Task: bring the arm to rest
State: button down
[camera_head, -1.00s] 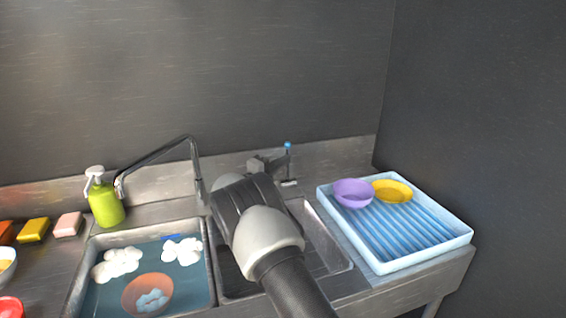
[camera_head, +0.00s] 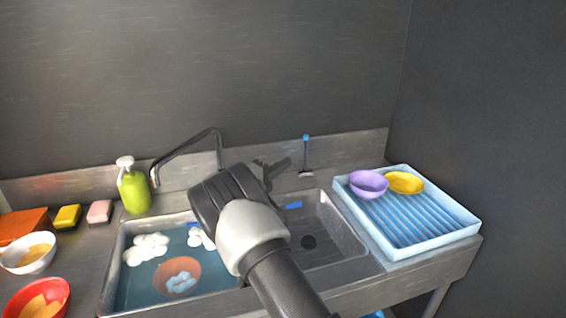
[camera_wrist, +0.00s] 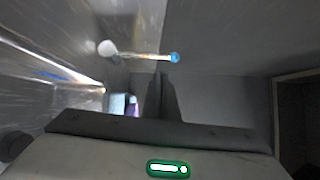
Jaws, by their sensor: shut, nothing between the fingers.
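My gripper (camera_head: 270,170) is at the end of my arm, in front of the sink in the head view, over the divider and the right basin. Its fingers point toward the back wall and are together, with nothing between them. In the wrist view my gripper's dark fingers (camera_wrist: 163,95) show at the middle, close together. My wrist hides part of the sink behind it.
The left basin (camera_head: 119,262) holds water, foam and an orange bowl (camera_head: 168,271). A blue rack (camera_head: 455,231) with a purple bowl (camera_head: 369,184) and a yellow bowl (camera_head: 404,182) stands right. A faucet (camera_head: 187,146), green soap bottle (camera_head: 135,192) and blue-handled brush (camera_head: 306,153) are behind.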

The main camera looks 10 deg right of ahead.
jog(key=s+d+r+m+g+p, duration=0.3)
jog(key=s+d+r+m+g, duration=0.3)
jog(key=s+d+r+m, duration=0.4)
jog(key=s+d+r+m+g+y+p, duration=0.1)
jog(key=s+d+r+m+g+y, duration=0.15)
jog(key=s+m, duration=0.35)
jog(key=s+d+r+m+g+y+p, duration=0.1)
jog(key=s+d+r+m, duration=0.15)
jog(key=s+m, duration=0.25)
jog(key=s+a+r+m+y+p, duration=0.1)
jog(key=s+a+r+m+y, duration=0.1)
jog(key=s+m, duration=0.5)
jog(key=s+a+r+m+t+y+p, duration=0.1)
jog(key=s+a+r+m+y+p, duration=0.1)
jog(key=s+m, duration=0.6)
jog(key=s+a+r+m+t+y+p, duration=0.1)
jog(key=s+a+m+y, duration=0.5)
jog(key=s, duration=0.7)
notch_tip(320, 180, up, 2)
jog(key=shift+s+a+r+m+p, duration=0.25)
jog(key=shift+a+m+p, duration=0.3)
jog(key=shift+a+m, duration=0.35)
